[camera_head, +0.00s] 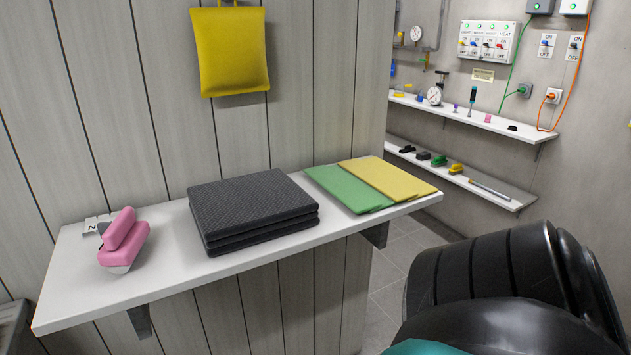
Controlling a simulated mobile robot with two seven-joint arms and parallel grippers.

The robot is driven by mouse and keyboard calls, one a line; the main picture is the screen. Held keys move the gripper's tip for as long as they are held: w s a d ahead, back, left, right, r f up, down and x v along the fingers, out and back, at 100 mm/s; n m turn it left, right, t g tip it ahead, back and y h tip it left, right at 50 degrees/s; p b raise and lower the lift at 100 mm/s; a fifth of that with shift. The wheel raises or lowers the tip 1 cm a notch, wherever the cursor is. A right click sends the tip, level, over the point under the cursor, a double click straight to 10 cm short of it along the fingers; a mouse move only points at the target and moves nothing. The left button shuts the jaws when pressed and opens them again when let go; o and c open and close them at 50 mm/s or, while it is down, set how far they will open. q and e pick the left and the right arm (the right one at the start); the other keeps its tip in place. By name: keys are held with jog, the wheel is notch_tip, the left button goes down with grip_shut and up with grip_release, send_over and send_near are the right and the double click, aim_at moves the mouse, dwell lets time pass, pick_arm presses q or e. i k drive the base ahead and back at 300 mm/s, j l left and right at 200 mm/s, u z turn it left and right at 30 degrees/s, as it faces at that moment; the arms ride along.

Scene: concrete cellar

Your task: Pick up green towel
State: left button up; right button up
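The green towel (345,189) lies flat on the white wall shelf (170,262), toward its right end. It looks like a thin folded cloth. A yellow towel (389,179) lies flat right beside it on the right, their long edges touching or nearly so. A stack of dark grey textured pads (252,207) sits just left of the green towel. A black arm part of mine fills the lower right corner. Neither gripper's fingers show in the head view.
A pink-handled object (123,241) stands at the shelf's left. A yellow bag (230,50) hangs on the panelled wall above. At the right, two wall shelves (480,118) hold small tools and gauges, below a switch panel (490,40). The shelf's front edge is clear.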

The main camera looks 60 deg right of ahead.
aim_at(358, 196)
jog(key=k+z, duration=0.15)
jog(key=z, duration=1.9)
